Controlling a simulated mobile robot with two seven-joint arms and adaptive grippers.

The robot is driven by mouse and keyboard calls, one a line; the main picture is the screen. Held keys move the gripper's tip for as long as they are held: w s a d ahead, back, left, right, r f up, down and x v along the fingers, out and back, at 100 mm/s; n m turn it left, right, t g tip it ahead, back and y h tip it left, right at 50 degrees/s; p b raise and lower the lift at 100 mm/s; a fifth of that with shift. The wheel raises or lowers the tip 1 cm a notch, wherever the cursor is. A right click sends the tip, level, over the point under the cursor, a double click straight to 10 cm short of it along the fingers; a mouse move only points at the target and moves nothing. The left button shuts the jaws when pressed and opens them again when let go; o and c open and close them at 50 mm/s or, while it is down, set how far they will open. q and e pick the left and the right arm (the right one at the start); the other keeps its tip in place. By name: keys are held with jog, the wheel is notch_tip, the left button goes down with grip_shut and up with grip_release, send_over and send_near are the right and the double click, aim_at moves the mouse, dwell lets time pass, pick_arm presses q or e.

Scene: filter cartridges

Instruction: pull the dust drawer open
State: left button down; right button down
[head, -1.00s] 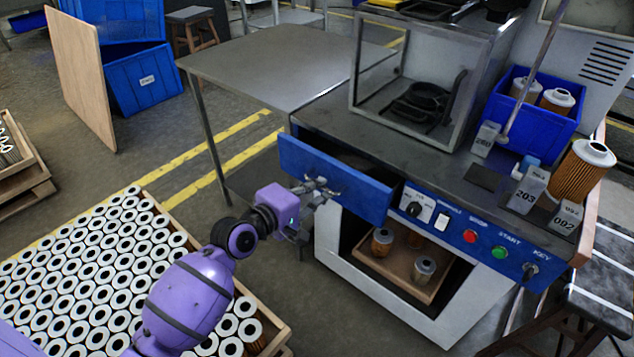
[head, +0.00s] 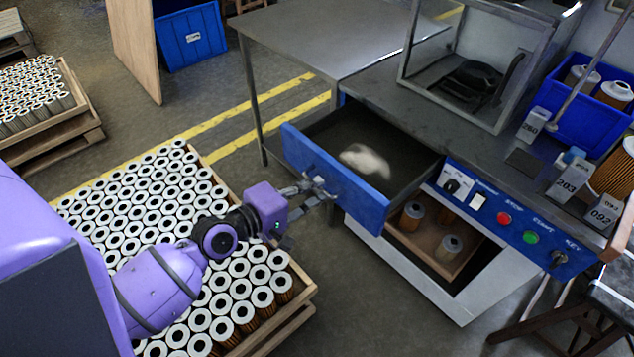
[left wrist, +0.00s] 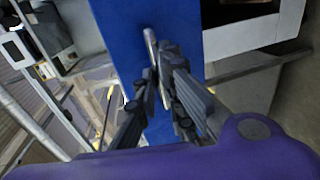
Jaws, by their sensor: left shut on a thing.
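The dust drawer (head: 345,190) has a blue front and a dark inside, and it stands well out of the workbench. A pale heap of dust (head: 366,160) lies in it. My left gripper (head: 318,188) is shut on the metal handle at the middle of the drawer front. In the left wrist view the fingers (left wrist: 160,85) close around the handle (left wrist: 151,48) against the blue front (left wrist: 145,20). The fingers hide part of the handle. My right gripper is not in view.
A pallet of filter cartridges (head: 302,288) stands below and beside my left arm. A control panel (head: 505,215) and a lower opening with several cartridges lie right of and below the drawer. A steel table (head: 330,40) stands behind. Floor shows between pallet and bench.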

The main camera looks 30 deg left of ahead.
pick_arm(q)
jog(key=shift+w+r, duration=0.1)
jog(key=shift+r, duration=0.15)
jog(key=c, duration=1.9)
grip_release()
jog(key=shift+c, duration=0.2)
jog(key=shift+o, duration=0.2)
jog(key=shift+f, duration=0.1)
jog(key=v, duration=1.2)
